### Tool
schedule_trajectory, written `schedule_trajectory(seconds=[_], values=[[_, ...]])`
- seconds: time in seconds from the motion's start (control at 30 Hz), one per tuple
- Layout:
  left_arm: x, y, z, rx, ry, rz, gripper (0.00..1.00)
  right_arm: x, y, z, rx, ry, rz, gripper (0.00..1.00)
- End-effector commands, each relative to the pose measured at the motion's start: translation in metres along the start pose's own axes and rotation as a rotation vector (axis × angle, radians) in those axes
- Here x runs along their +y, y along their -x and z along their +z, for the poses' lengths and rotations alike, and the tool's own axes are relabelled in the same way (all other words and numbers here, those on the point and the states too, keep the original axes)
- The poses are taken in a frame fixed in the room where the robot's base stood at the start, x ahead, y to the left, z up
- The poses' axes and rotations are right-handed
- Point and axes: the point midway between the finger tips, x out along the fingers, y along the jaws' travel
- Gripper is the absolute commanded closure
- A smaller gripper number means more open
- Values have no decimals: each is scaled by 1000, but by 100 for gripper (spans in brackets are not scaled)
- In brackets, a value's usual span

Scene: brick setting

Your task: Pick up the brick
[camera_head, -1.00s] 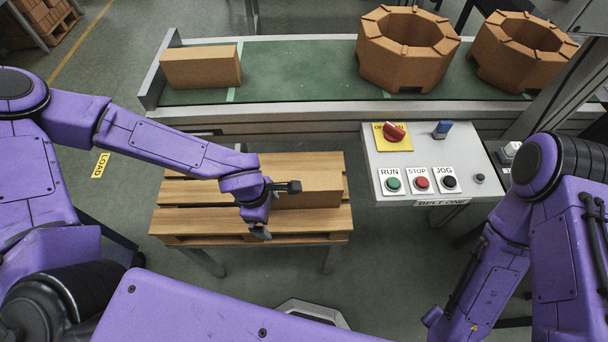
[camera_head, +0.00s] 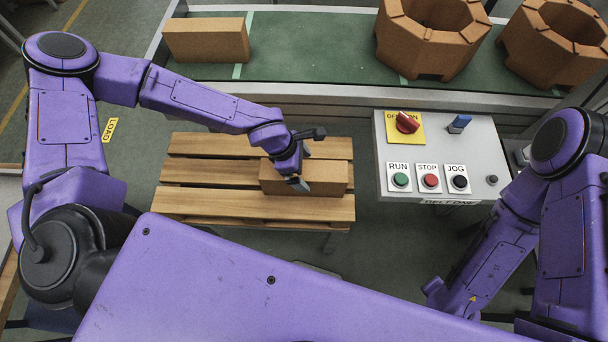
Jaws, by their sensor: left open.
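A tan brick (camera_head: 328,178) lies on the slatted wooden pallet table (camera_head: 205,205) in front of the conveyor. My left gripper (camera_head: 302,170) is at the brick, its dark fingers open, one on the far side and one on the near side as far as I can see. The wrist hides part of the brick's left half, and I cannot tell whether the fingers touch it. My right arm is at the right side of the view, and its gripper is not visible.
Another brick (camera_head: 207,40) lies on the green conveyor belt (camera_head: 310,50). Two octagonal brick rings stand on the belt, one in the middle (camera_head: 425,50) and one at the right (camera_head: 545,55). A control panel (camera_head: 440,130) with buttons and a red switch stands right of the pallet table.

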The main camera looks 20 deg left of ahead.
Motion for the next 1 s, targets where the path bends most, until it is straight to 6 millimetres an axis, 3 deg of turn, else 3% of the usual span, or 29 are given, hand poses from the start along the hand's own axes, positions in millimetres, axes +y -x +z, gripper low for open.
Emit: schedule_trajectory(seconds=[0.27, 0.37, 0.5, 0.6, 1.0], values=[[0, -9, 0, -1, -1, 1, 2, 0, 0, 0, -1, 0, 0, 100], [0, -9, 0, -1, -1, 0, 28, 0, 0, 0, -1, 0, 0, 100], [0, -9, 0, -1, -1, 0, 74, 0, 0, 0, -1, 0, 0, 100], [0, -9, 0, 0, -1, 0, 100, 0, 0, 0, -1, 0, 0, 100], [1, 0, 5, -4, -3, 4, 100, 0, 0, 0, 0, 0, 0, 100]])
